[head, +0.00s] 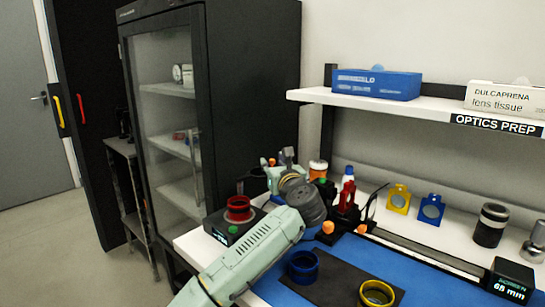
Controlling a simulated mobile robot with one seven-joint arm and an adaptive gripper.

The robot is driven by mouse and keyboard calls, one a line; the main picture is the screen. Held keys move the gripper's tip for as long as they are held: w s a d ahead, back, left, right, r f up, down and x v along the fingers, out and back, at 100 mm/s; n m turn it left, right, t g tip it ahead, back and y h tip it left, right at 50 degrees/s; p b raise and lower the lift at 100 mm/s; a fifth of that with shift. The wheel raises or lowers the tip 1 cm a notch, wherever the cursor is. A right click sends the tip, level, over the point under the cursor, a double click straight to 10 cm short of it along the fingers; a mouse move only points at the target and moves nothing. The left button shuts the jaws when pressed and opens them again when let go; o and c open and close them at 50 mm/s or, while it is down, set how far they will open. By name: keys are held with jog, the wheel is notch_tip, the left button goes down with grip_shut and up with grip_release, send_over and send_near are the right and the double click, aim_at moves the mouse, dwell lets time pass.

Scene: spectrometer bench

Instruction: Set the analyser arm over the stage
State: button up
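My arm reaches over the bench from the lower middle. My gripper (287,156) is at its far end, small and partly hidden behind my own wrist. I cannot tell whether it is open or holds anything. A black instrument with a red upright part (347,196) and orange knobs stands just right of my wrist, with a thin dark curved arm beside it. I cannot tell if this is the analyser arm. A black box with a red ring (239,210) on top stands left of my forearm. No stage can be made out for sure.
A blue ring (303,267) and a yellow ring (377,293) lie on a dark mat (335,275). Yellow (399,199) and blue (431,208) optic mounts, a black cylinder (490,225) and a display box (509,281) stand right. A shelf (400,107) overhangs the back. A glass-door cabinet (165,125) stands left.

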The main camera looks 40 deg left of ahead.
jog(key=shift+x, duration=1.05)
grip_shut()
